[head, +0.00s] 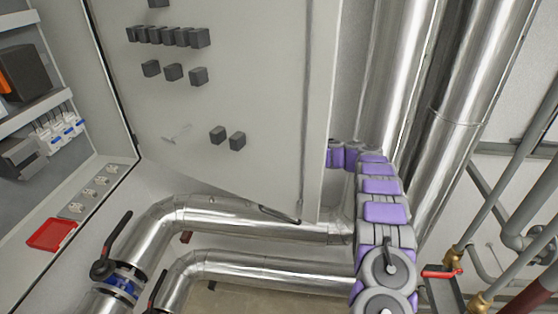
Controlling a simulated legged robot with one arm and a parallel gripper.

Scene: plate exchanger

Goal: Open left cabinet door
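The left cabinet door (235,90) stands open, swung out to the right of the cabinet. Its light grey face fills the middle of the head view, with several black blocks and a thin locking rod near its right edge. The open cabinet (85,190) shows at the left. My purple and grey arm rises at the right and passes behind the door's lower right edge. My gripper is hidden behind the door, so its state and any contact with the door do not show.
Inside the cabinet are blue-and-white breakers (62,132), sockets (90,190) and a red tray-like piece (50,234). Silver pipes (250,222) run below the door, with a black-handled valve (108,262). Tall pipes (465,100) and a red-handled valve (443,272) stand right, near my arm.

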